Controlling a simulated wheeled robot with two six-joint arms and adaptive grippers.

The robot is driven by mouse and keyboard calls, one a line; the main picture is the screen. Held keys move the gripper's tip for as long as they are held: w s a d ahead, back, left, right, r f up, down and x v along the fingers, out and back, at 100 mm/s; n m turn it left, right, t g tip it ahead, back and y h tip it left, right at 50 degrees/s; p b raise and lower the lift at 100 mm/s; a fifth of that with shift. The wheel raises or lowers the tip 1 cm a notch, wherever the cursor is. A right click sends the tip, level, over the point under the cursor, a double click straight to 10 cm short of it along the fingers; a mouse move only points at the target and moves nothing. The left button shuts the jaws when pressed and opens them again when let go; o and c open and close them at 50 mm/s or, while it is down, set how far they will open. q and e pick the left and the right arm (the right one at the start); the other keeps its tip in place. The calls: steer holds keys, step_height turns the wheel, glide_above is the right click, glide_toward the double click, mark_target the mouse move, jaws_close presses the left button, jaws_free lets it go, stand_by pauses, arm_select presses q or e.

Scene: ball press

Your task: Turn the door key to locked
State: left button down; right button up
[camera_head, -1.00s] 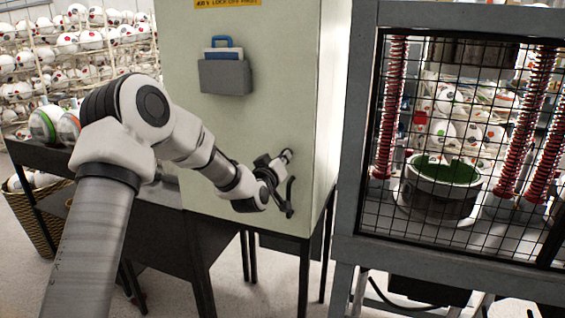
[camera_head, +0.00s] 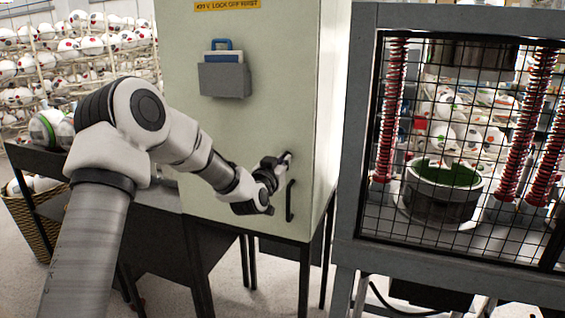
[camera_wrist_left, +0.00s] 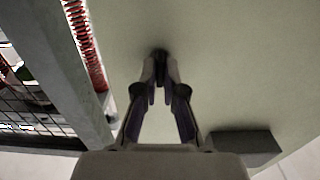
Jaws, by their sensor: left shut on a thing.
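The pale green cabinet (camera_head: 240,130) stands in the middle of the head view, with its door facing me. My left gripper (camera_head: 284,160) reaches the door's right side and is shut on the small dark key, just above the black door handle (camera_head: 291,201). The left wrist view shows the key (camera_wrist_left: 160,53) standing out from the door between the nearly closed fingertips (camera_wrist_left: 160,70). The gripper hides most of the key in the head view, and I cannot read its angle. My right gripper is not in view.
A grey document holder (camera_head: 224,80) hangs on the door, below a yellow label (camera_head: 227,5). The press frame (camera_head: 345,250) with a mesh guard stands close on the right. A dark table (camera_head: 150,197) and ball racks are at left.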

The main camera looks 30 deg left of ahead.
arm_select(q)
steer(key=shift+f, duration=0.15)
steer(key=c, duration=1.3)
jaws_free()
steer(key=shift+w, duration=0.1)
steer(key=v, duration=1.2)
steer(key=shift+f, duration=0.1)
